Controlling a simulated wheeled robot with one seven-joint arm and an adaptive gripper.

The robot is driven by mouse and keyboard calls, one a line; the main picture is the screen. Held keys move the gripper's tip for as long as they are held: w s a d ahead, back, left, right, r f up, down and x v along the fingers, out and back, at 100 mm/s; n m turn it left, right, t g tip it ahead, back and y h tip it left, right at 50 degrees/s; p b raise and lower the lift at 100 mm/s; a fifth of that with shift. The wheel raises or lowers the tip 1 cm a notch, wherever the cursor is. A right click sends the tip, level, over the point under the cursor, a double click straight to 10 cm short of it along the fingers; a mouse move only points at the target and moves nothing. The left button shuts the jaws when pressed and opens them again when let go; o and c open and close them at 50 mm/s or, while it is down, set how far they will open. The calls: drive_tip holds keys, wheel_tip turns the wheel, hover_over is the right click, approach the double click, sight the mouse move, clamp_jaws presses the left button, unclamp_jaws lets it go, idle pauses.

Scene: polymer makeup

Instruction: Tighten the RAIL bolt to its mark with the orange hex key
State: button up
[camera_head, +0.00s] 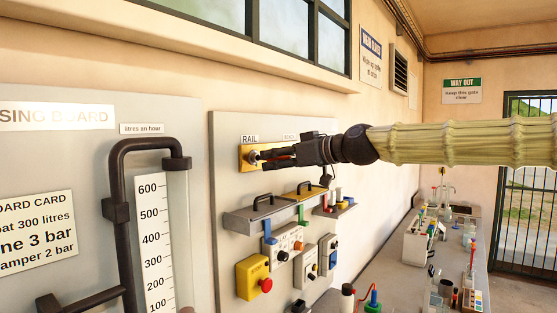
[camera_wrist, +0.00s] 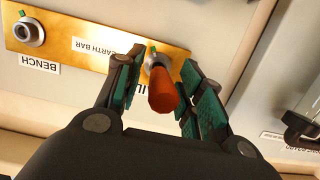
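The orange hex key (camera_wrist: 163,92) stands at the RAIL bolt (camera_wrist: 158,63) on the brass earth bar (camera_wrist: 90,38), its handle pointing back towards my wrist. Whether its tip is fully seated is hidden. A small green mark shows beside the bolt. My gripper (camera_wrist: 163,72) is open, with one finger on each side of the handle. A gap shows on the left; the right finger is very close to the handle, and contact is unclear. In the head view my gripper (camera_head: 270,157) reaches the brass bar below the RAIL label, and I cannot make out the key there.
The BENCH bolt (camera_wrist: 28,31) is on the same bar. Below my gripper in the head view, a grey shelf (camera_head: 262,213) holds dark-handled items. A yellow box with a red button (camera_head: 253,277) and other control boxes are lower. A gauge (camera_head: 155,235) stands left.

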drive_tip(key=shift+s, duration=0.1)
drive_tip(key=c, duration=0.3)
clamp_jaws()
drive_tip(key=shift+f, duration=0.1)
drive_tip(key=shift+f, duration=0.15)
drive_tip(key=shift+s+d+b, duration=0.2)
drive_tip(key=shift+d+b, duration=0.15)
drive_tip(key=shift+d, duration=0.1)
drive_tip(key=shift+b+v, duration=0.4)
drive_tip(key=shift+v, duration=1.1)
drive_tip(key=shift+f, duration=0.2)
